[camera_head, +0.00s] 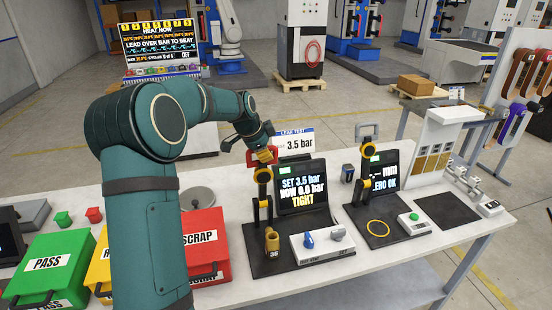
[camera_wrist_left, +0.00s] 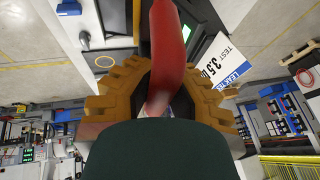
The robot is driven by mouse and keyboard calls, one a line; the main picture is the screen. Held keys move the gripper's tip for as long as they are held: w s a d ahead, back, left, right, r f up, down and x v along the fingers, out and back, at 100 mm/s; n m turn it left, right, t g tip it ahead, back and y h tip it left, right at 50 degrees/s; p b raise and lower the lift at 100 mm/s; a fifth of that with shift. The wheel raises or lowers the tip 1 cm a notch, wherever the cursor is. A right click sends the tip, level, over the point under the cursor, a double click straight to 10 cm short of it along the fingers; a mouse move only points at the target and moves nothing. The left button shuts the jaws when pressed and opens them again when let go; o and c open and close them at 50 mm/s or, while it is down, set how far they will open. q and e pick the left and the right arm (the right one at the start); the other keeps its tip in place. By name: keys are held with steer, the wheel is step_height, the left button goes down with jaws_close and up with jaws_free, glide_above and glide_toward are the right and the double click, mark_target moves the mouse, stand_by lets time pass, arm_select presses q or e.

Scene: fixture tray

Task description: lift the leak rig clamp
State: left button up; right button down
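The leak rig (camera_head: 284,247) has a black base, a screen reading SET 3.5 bar, NOW 0.0 bar, TIGHT, and a clamp post (camera_head: 264,194) with yellow joints on its left. The clamp's red handle (camera_head: 249,158) is at the top of the post, partly hidden by my left gripper (camera_head: 265,154). In the left wrist view the red handle (camera_wrist_left: 168,45) runs between the brown toothed fingers of my left gripper (camera_wrist_left: 164,85), which press against it from both sides. A brass fitting marked 36 (camera_head: 272,240) stands upright on the rig's base. My right gripper is not in view.
A blue knob and a grey knob sit on a white box (camera_head: 322,243) in front of the screen. A second gauge station (camera_head: 384,215) stands to the right. Red SCRAP (camera_head: 206,238) and green PASS (camera_head: 48,265) bins stand left. My left arm hides part of the bins.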

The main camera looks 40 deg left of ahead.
arm_select(q)
steer(key=o, duration=0.5)
steer(key=shift+w+f, duration=0.1)
steer(key=shift+w, duration=0.3)
steer(key=shift+o, duration=0.8)
steer(key=shift+s+d+r, duration=0.25)
steer(key=shift+s+d, duration=0.1)
steer(key=shift+s, duration=0.25)
steer(key=shift+s+d+r, duration=0.25)
steer(key=shift+s+d, duration=0.05)
steer(key=shift+s, duration=0.25)
steer(key=shift+w+a+f, duration=0.3)
steer(key=shift+w+f, duration=0.1)
steer(key=shift+w, duration=0.05)
steer(key=v, duration=1.2)
steer(key=shift+s+d+r, duration=0.1)
steer(key=shift+s, duration=0.05)
